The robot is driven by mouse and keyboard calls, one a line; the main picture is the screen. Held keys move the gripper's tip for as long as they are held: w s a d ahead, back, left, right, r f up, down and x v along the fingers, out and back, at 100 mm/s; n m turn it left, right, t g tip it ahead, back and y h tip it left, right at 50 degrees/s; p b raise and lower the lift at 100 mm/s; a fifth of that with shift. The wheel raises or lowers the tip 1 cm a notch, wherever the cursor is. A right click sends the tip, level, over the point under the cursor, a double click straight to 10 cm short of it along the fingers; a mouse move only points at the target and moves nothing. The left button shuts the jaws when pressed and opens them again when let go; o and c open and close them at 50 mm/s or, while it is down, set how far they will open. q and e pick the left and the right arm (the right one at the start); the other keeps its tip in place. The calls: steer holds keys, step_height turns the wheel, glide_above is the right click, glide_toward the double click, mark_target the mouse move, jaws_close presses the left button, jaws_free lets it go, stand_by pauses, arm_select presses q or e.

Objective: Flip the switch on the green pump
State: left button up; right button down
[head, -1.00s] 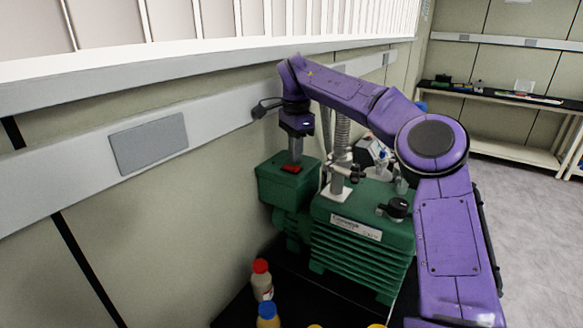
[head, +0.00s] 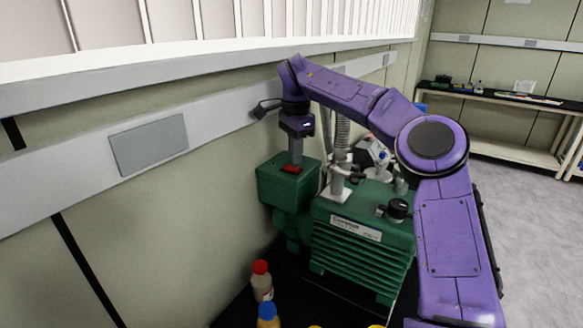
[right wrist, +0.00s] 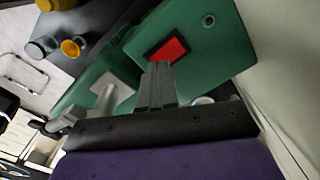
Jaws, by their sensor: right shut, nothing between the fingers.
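The green pump (head: 362,240) stands on a dark surface against the wall. Its smaller box at the back left carries the red switch (head: 290,170) on top. In the right wrist view the red switch (right wrist: 167,51) sits in a dark frame on the green top. My right gripper (head: 295,162) is shut, points down and is empty. Its tips are right at the switch; in the right wrist view the closed fingers (right wrist: 157,68) cover the near edge of the switch's frame. I cannot tell whether they touch it. My left gripper is out of view.
A bottle with a red cap (head: 262,281) and one with a blue cap (head: 268,314) stand in front of the pump. A metal pipe (head: 338,175) rises beside the switch box. The wall rail (head: 220,125) runs close behind my right gripper.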

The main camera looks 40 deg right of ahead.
mark_target(295, 168)
steer(key=shift+s+f+b, duration=0.1)
steer(key=shift+f+b, duration=0.45)
steer(key=shift+f, duration=0.45)
stand_by(0.9)
step_height(295, 168, up, 2)
steer(key=p, duration=0.3)
steer(key=shift+r, duration=0.2)
step_height(295, 168, up, 2)
steer(key=shift+p, duration=1.2)
step_height(295, 168, up, 3)
steer(key=p, duration=0.3)
steer(key=shift+f+p, duration=0.1)
steer(key=shift+p, duration=0.25)
steer(key=shift+f, duration=0.1)
steer(key=shift+f, duration=0.1)
